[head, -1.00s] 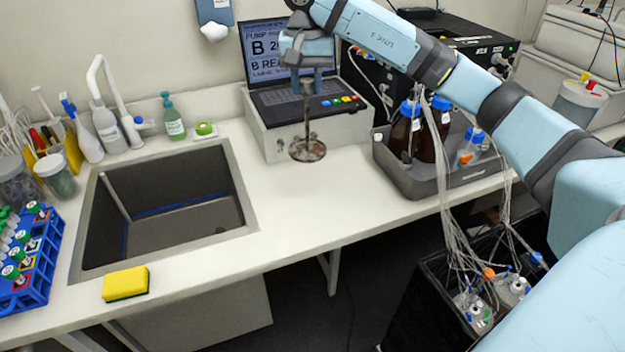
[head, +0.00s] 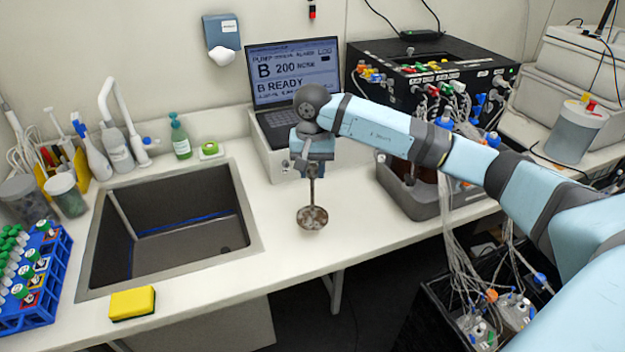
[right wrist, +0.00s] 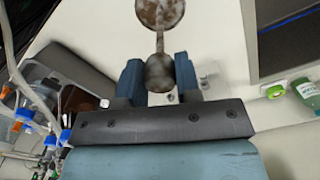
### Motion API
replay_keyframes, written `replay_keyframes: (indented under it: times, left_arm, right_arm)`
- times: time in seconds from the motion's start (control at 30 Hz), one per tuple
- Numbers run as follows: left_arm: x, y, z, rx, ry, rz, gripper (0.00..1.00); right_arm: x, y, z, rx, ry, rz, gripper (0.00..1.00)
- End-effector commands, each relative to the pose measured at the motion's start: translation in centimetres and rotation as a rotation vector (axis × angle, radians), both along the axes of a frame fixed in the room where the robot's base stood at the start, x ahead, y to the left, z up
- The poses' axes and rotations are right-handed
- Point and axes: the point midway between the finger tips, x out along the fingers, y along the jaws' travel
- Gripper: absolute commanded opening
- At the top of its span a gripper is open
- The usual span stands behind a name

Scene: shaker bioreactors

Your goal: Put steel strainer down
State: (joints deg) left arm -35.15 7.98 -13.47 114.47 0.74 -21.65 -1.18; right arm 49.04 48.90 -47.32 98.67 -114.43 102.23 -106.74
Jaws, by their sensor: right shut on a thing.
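The steel strainer (head: 312,217) has a long thin handle and a small round bowl with brownish stains. My right gripper (head: 313,166) is shut on the upper end of its handle, and the bowl hangs down near the white counter (head: 276,205), right of the sink. I cannot tell whether the bowl touches the counter. In the right wrist view, the strainer's bowl (right wrist: 160,12) shows at the top, and its handle end sits between the blue fingers of the gripper (right wrist: 159,78). My left gripper is not in view.
The sink (head: 172,225) lies to the left, with a yellow sponge (head: 132,303) at its front edge. A laptop (head: 293,75) on a white box stands behind the gripper. A grey tray (head: 420,200) with bottles is to the right. The counter's front edge is close to the strainer.

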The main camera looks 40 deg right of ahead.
Motion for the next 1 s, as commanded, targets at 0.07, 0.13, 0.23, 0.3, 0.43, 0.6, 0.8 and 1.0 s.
replay_keyframes:
  times: [0.07, 0.13, 0.23, 0.3, 0.43, 0.6, 0.8, 1.0]
  left_arm:
    - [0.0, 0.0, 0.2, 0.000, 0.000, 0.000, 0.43]
    - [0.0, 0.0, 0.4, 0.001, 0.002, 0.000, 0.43]
    - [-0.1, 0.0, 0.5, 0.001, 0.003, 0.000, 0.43]
    - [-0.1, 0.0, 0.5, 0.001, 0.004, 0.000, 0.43]
    - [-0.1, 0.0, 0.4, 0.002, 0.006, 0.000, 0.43]
    - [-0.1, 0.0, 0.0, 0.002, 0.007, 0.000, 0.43]
    - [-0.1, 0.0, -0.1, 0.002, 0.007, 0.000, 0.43]
    - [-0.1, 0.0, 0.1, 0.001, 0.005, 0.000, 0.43]
  right_arm:
    - [-0.1, 0.0, -0.8, 0.000, 0.003, 0.000, 0.07]
    - [-0.1, 0.0, -1.9, -0.001, 0.004, -0.001, 0.07]
    - [-0.1, 0.0, -3.4, -0.001, 0.004, -0.001, 0.07]
    - [0.0, 0.1, -3.9, 0.001, 0.001, 0.000, 0.07]
    - [0.0, 0.0, -4.0, 0.000, 0.000, 0.000, 0.07]
    - [0.0, 0.0, -4.2, 0.000, 0.000, 0.000, 0.07]
    - [0.0, 0.0, -4.3, -0.001, 0.001, 0.000, 0.57]
    - [0.0, 0.0, -4.3, -0.001, 0.001, 0.000, 0.57]
